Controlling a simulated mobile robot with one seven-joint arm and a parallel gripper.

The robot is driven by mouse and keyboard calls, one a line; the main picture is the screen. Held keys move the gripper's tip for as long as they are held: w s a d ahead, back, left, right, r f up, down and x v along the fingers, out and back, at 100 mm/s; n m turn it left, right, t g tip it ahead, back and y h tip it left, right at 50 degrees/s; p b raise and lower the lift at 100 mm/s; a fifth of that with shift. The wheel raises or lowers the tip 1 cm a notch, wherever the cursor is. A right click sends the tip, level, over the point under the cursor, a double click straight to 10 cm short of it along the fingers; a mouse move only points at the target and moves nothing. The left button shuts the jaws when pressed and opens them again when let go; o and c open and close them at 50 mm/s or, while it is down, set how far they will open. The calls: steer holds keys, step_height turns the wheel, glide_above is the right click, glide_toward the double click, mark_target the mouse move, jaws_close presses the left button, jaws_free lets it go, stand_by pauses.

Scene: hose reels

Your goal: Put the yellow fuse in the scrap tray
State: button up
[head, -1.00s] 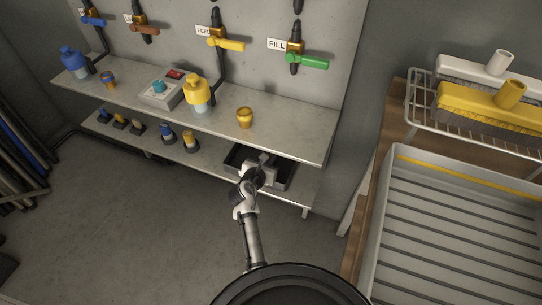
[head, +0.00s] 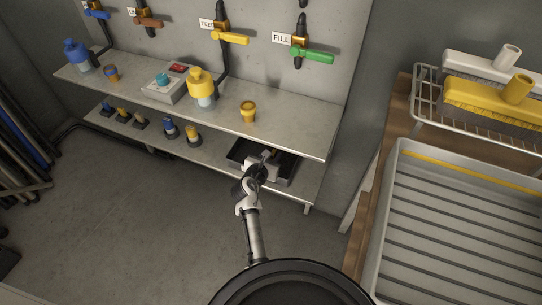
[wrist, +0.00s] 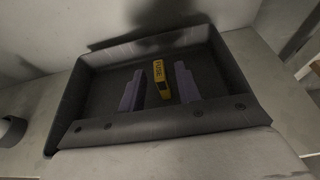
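The yellow fuse (wrist: 158,76) is in the wrist view, inside the dark scrap tray (wrist: 87,98), between the two fingers of my gripper (wrist: 158,86). There is a visible gap on each side of the fuse, so the fingers are apart from it. The tray (head: 234,152) stands on the lower shelf in the head view, at its right end. My gripper (head: 270,156) reaches over the tray there, and my arm hides part of it. Whether the fuse rests on the tray floor is hard to tell.
The upper shelf (head: 290,124) overhangs the tray's back side. A yellow bottle (head: 201,86) and an orange-yellow cup (head: 248,111) stand on it. The floor in front is clear.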

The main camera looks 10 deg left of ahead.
steer(key=shift+r, duration=0.25)
steer(key=shift+s+r, duration=0.1)
steer(key=shift+s, duration=0.15)
steer(key=v, duration=1.1)
steer(key=shift+s+r, duration=0.2)
steer(key=shift+a, duration=0.15)
